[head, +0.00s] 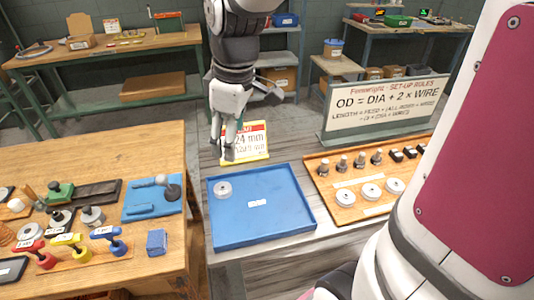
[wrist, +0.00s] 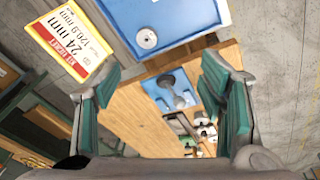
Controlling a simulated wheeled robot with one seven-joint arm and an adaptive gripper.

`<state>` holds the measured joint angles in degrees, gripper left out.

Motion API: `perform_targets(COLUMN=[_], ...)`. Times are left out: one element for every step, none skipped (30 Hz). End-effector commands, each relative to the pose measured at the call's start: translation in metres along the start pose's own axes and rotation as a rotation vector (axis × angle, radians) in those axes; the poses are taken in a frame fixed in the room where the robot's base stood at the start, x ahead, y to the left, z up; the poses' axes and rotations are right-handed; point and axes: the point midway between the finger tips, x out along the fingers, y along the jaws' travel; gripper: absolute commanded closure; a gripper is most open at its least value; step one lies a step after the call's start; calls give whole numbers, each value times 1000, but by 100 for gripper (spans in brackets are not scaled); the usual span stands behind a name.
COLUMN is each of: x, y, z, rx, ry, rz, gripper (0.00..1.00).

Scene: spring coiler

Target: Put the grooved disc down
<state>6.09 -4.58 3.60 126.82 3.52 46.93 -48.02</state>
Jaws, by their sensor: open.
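A grey grooved disc (head: 223,189) with a centre hole lies flat in the blue tray (head: 262,232), near its back left corner. It also shows in the wrist view (wrist: 147,39), in the blue tray (wrist: 190,14). My gripper (head: 231,148) is above and behind the tray, near the yellow-edged card, apart from the disc. In the wrist view my gripper (wrist: 172,105) has its two green-padded fingers spread wide with nothing between them.
The yellow-edged card (head: 247,142) reads 24 mm. A wooden board (head: 330,205) right of the tray holds several discs and pegs. A rules sign (head: 385,105) stands behind it. The left bench (head: 100,150) carries coloured-handled tools and a blue mat (head: 140,208). Most of the tray floor is clear.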

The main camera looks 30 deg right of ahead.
Motion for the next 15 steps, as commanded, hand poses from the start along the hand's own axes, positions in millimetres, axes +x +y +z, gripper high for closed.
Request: perform_targets(x=[-16,-24,-33,-39,-45,-53,-58,-62,-67,-70,-74,-76,-78,-79,-81], y=[-11,-16,-24,-30,-36,-44,-50,-56,-63,-69,-74,-80,-84,-88,-92], z=[8,14,20,26,32,40,46,51,59,65,70,77,81,86,90], rx=[60,102,156,197,239,294,334,375,428,467,504,550,581,610,644], ry=[16,23,36,45,54,68,79,91,107,118,131,145,156,165,176], rz=[25,36,51,60,69,82,90,97,105,110,115,120,123,125,127], gripper=[36,36,36,36,36,36,36,36,36,36,36,36,36,36,36])
